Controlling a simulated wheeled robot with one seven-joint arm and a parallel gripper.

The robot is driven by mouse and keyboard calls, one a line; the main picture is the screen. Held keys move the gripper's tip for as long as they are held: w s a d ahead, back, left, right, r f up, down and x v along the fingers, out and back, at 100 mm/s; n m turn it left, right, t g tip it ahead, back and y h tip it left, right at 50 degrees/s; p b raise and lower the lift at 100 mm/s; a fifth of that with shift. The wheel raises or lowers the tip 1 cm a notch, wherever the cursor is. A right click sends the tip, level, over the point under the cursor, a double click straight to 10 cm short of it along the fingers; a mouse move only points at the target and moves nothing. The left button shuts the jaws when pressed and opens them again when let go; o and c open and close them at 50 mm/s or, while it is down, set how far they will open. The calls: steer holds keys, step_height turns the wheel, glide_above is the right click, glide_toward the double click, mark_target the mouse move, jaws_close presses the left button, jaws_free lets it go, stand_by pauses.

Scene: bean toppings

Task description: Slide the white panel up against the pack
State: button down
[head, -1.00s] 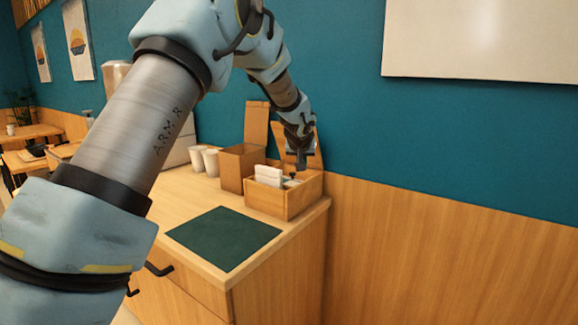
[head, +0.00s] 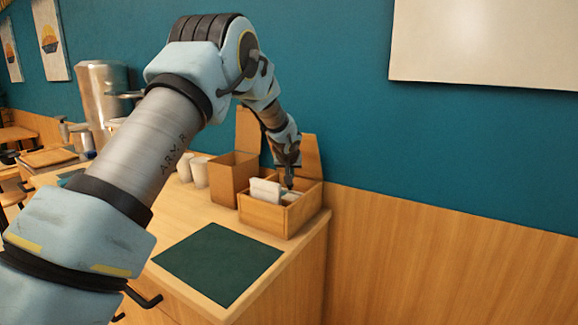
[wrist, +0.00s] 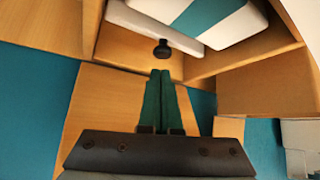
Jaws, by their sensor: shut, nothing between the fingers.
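The white panel (head: 265,190) stands in an open wooden box (head: 268,215) on the counter; its edge also shows in the wrist view (wrist: 150,25). A black round knob (wrist: 162,50) is beside the panel's edge. The white and teal pack (wrist: 212,15) lies right of the panel in the wrist view; I cannot tell whether they touch. In the head view the pack is mostly hidden by my gripper (head: 288,187). My gripper is shut and empty, its two green fingers (wrist: 160,73) together, their tips just short of the knob in the wrist view.
A dark green mat (head: 220,262) lies on clear counter in front. The teal wall is close behind the box.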

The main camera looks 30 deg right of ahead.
steer(key=p+x, duration=0.1)
steer(key=x, duration=0.2)
steer(key=shift+w+d+f, duration=0.1)
steer(key=shift+w+f, duration=0.1)
steer(key=shift+w, duration=0.05)
steer(key=shift+w+f, duration=0.1)
steer(key=shift+f, duration=0.05)
steer(key=shift+f, duration=0.1)
steer(key=shift+s+a+b, duration=0.2)
steer(key=shift+a+b, duration=0.05)
steer(key=shift+b, duration=0.15)
steer(key=a+b, duration=0.1)
steer(key=s+a, duration=0.1)
steer(key=shift+s+a+b, duration=0.3)
steer(key=shift+a+b, duration=0.05)
steer(key=shift+a, duration=0.05)
